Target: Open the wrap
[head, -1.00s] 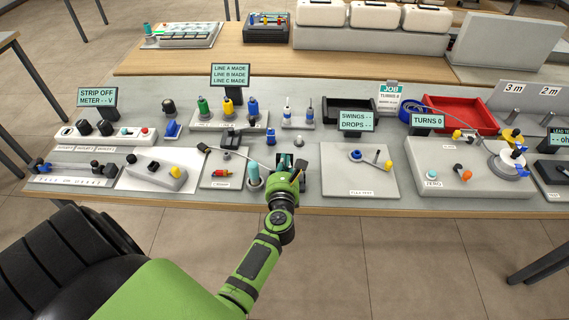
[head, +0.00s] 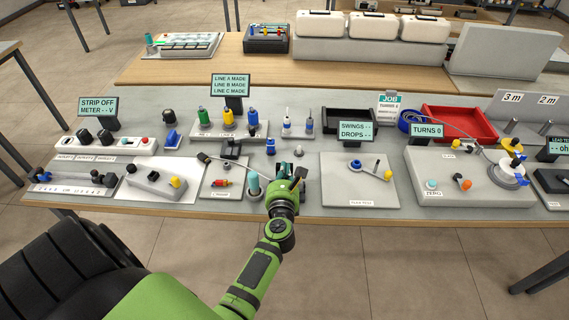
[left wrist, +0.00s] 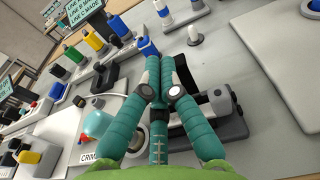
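My left gripper (head: 292,174) is at the front middle of the bench in the head view. In the left wrist view its teal fingers (left wrist: 160,80) converge, with their tips close together. I cannot tell whether anything is between them. Beneath and right of the fingers is a black device (left wrist: 232,125) with a grey cylinder (left wrist: 220,103), partly hidden by them. I cannot tell for certain that this is the wrap. A rounded pale teal knob (left wrist: 98,124) is left of the fingers; it also shows in the head view (head: 254,184). My right gripper is not in view.
A flat grey test board (head: 340,195) lies right of the gripper. The turns unit (head: 465,160), with its reel and cable, is farther right. Coloured plugs (head: 228,118) stand behind. A red tray (head: 465,122) and a black tray (head: 350,118) are at the back.

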